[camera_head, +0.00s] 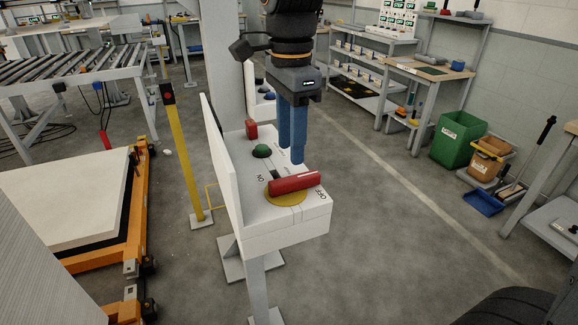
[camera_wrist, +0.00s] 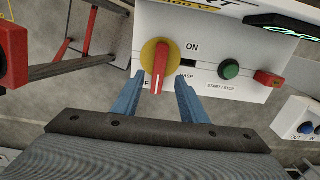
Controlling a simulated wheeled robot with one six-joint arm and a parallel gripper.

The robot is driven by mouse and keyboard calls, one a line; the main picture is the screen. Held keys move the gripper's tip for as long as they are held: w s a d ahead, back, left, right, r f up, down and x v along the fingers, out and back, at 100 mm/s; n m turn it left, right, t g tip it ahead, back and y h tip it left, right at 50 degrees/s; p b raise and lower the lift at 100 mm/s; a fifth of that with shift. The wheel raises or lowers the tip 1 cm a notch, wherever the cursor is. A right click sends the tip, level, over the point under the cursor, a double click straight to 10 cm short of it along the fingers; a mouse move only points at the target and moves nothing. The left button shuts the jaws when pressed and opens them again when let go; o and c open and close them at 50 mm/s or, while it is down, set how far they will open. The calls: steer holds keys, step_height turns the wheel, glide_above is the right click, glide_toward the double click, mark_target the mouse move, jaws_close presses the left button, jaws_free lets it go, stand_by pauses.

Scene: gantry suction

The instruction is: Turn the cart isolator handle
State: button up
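The cart isolator handle is a red bar (camera_head: 297,182) on a yellow round plate (camera_head: 272,194), on top of a white control box (camera_head: 285,238). "ON" and "OFF" are printed beside it; in the head view its right end lies by "OFF". In the wrist view the red handle (camera_wrist: 159,68) points down toward me on its yellow plate (camera_wrist: 148,54), with "ON" to its upper right. My gripper (camera_head: 291,158) points down with blue fingers, close above or behind the handle. In the wrist view my gripper (camera_wrist: 160,79) is open, one finger each side of the handle, with visible gaps.
A green button (camera_head: 262,151) and a red block (camera_head: 251,130) sit farther back on the box. A white upright panel (camera_head: 219,165) edges its left side. A yellow post (camera_head: 184,150) stands left. Open floor lies to the right.

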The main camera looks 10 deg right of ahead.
mark_target(290, 179)
step_height(290, 179, down, 8)
steer(key=shift+r+p, duration=0.2)
steer(key=shift+p, duration=0.35)
steer(key=shift+c, duration=0.3)
jaws_close()
